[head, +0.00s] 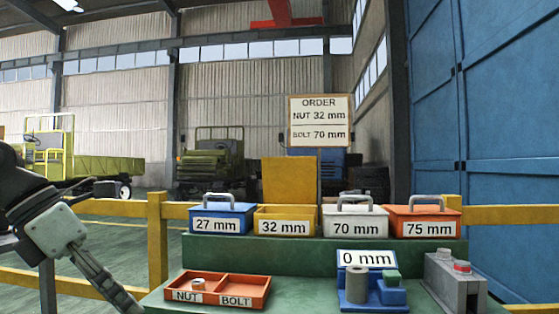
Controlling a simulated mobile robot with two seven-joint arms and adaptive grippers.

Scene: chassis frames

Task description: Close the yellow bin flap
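The yellow bin (286,214), labelled 32 mm, stands on the green raised shelf between the blue and the white bins. Its yellow flap (289,180) stands upright at the back, so the bin is open. What lies inside is hidden by the front wall. My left gripper (122,296) is low at the left, partly cut off by the bottom edge, left of the red tray and well apart from the flap. Its fingertips are not clear, so I cannot tell whether it is open. My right gripper is not in view.
The blue (221,218), white (355,219) and orange (422,220) bins have shut lids with handles. In front are a red NUT/BOLT tray (250,292) with a nut in it, a blue gauge (392,293) reading 0 mm, and a grey block (455,285) with a red button. An order sign (319,120) stands behind.

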